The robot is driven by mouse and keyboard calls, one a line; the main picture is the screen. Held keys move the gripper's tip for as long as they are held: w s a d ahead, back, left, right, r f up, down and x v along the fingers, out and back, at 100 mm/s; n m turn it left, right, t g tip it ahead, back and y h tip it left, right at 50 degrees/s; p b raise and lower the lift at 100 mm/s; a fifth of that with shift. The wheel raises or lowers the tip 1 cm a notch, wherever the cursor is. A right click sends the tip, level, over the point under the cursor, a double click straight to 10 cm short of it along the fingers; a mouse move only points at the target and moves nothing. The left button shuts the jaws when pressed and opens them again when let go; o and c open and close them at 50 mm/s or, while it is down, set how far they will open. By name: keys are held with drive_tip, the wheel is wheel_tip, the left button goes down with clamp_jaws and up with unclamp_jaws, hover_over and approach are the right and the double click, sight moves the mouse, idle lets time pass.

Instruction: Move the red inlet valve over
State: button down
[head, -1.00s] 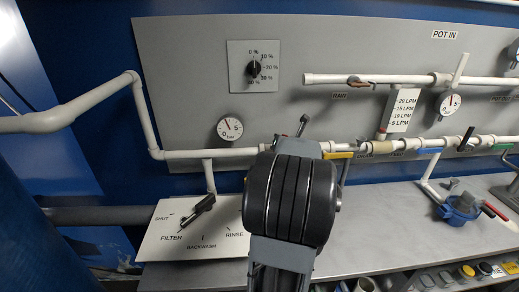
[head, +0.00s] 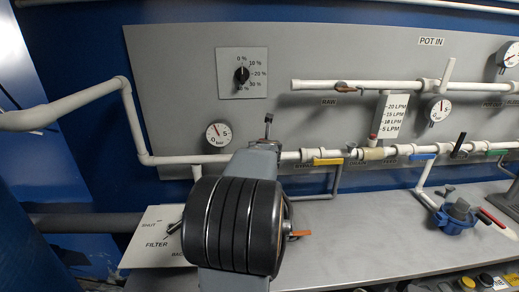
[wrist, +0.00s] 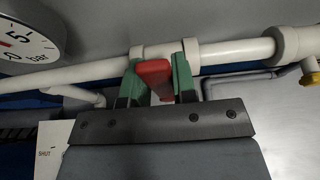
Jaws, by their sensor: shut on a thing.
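The red inlet valve handle (wrist: 153,72) shows in the wrist view, in front of the white pipe (wrist: 228,54). My gripper (wrist: 156,82) is shut on it, with one green finger on each side of the red handle. The handle's far end and the valve body behind it are partly hidden. In the head view my gripper (head: 268,128) is at the lower white pipe, right of the small pressure gauge (head: 218,134). My dark wrist covers most of the valve there.
A yellow-handled valve (head: 328,161) sits close to the right on the same pipe. Blue (head: 422,156) and green (head: 496,152) handles are farther right. The filter selector panel (head: 150,248) is left of my arm, partly covered. The grey bench (head: 370,225) is clear in its middle.

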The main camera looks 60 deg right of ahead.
drive_tip(key=shift+r, duration=0.1)
drive_tip(key=c, duration=0.9)
unclamp_jaws()
drive_tip(key=shift+p+v, duration=2.05)
drive_tip(key=shift+v, duration=4.8)
drive_tip(key=shift+w, duration=0.1)
